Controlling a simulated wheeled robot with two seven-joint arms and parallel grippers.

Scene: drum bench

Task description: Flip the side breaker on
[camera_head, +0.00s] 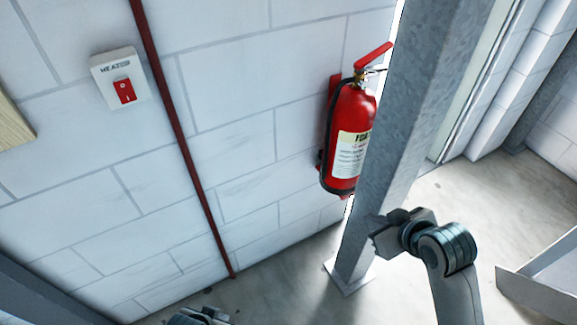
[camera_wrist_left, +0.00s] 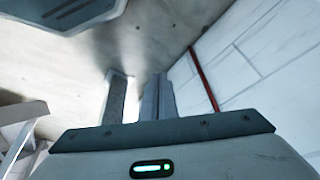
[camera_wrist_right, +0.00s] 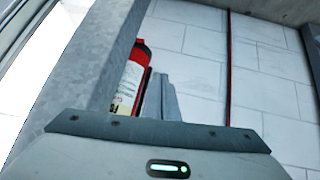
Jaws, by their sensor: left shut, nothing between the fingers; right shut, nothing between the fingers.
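A white wall switch box (camera_head: 119,76) with a red rocker (camera_head: 124,91) is on the block wall at the upper left of the head view. Its label seems to read "HEATER". It is the only switch in view; I cannot tell which way its rocker is set. My left gripper is shut and empty in the left wrist view (camera_wrist_left: 158,98); only a bit of that arm shows at the head view's bottom edge. My right gripper (camera_head: 384,238) is in front of the grey post, well right of and below the switch. It is shut and empty in the right wrist view (camera_wrist_right: 162,98).
A red fire extinguisher (camera_head: 350,135) hangs on the wall beside a grey metal post (camera_head: 415,110). A thin red pipe (camera_head: 178,120) runs down the wall between the switch and the extinguisher. A wooden board edge (camera_head: 12,125) shows at far left. The wall around the switch is clear.

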